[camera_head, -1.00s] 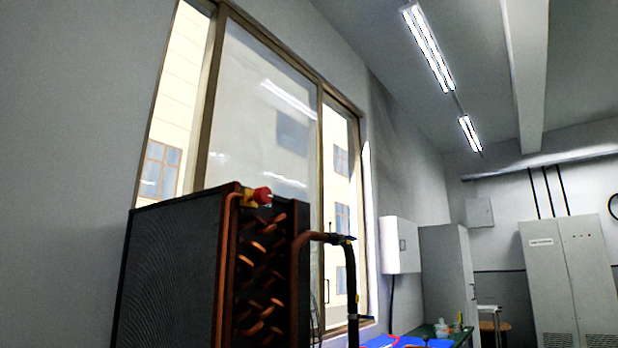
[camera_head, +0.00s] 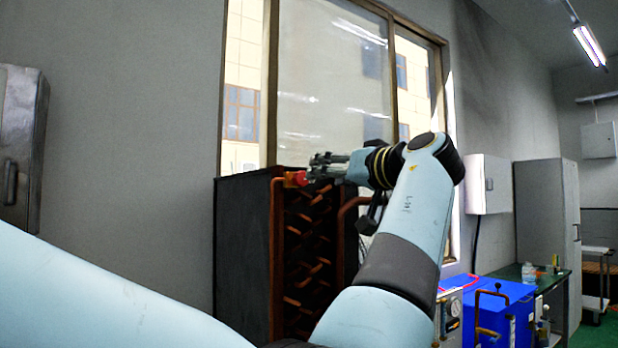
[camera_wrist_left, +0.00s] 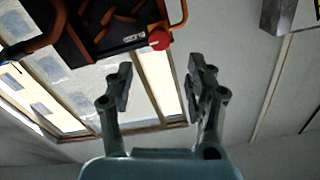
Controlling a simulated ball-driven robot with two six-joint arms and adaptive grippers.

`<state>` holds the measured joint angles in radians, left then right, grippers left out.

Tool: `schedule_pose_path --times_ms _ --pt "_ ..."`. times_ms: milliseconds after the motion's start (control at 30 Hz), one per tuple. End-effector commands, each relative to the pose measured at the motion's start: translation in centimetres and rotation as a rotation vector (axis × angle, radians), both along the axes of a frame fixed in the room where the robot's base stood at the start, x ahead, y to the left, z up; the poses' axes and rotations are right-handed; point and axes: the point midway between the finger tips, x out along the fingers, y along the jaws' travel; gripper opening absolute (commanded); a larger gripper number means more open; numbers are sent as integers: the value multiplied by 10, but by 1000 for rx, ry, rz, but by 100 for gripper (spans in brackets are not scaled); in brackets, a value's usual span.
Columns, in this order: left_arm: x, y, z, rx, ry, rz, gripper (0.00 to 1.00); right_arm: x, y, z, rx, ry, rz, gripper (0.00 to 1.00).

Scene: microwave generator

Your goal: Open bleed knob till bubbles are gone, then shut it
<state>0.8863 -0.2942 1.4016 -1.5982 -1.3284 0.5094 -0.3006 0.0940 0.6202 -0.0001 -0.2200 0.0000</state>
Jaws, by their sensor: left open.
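The red bleed knob (camera_head: 295,178) sits at the top front corner of the dark finned coil unit (camera_head: 243,250) with copper pipes. In the left wrist view the red knob (camera_wrist_left: 158,40) shows beyond the fingertips, in line with the gap between them. My left gripper (camera_head: 318,167) is open and points left, close to the right side of the knob. In the left wrist view its two fingers (camera_wrist_left: 160,75) are spread with nothing between them. I cannot tell from the head view whether a finger touches the knob. No bubbles are visible. My right gripper is not in view.
A window (camera_head: 335,85) is behind the coil unit. A grey cabinet (camera_head: 20,145) hangs at the far left. A blue box (camera_head: 500,305) and a green table (camera_head: 550,280) stand at lower right. A bent copper pipe (camera_head: 345,205) runs just below my left wrist.

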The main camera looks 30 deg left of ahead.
Motion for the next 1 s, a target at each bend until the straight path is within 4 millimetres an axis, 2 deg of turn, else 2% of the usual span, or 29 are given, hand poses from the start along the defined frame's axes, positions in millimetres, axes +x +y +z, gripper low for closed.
schedule_pose_path --times_ms 100,200,400,533,700,1000 --pt "5 12 3 3 0 1 55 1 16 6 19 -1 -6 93" --pt "11 29 4 3 1 2 55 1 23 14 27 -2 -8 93" --pt "27 67 5 4 3 1 55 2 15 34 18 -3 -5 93" --pt "35 85 3 4 3 0 55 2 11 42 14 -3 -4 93" --pt "40 97 1 2 1 0 55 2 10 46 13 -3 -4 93" --pt "41 98 -1 0 1 -2 54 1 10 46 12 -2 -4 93"
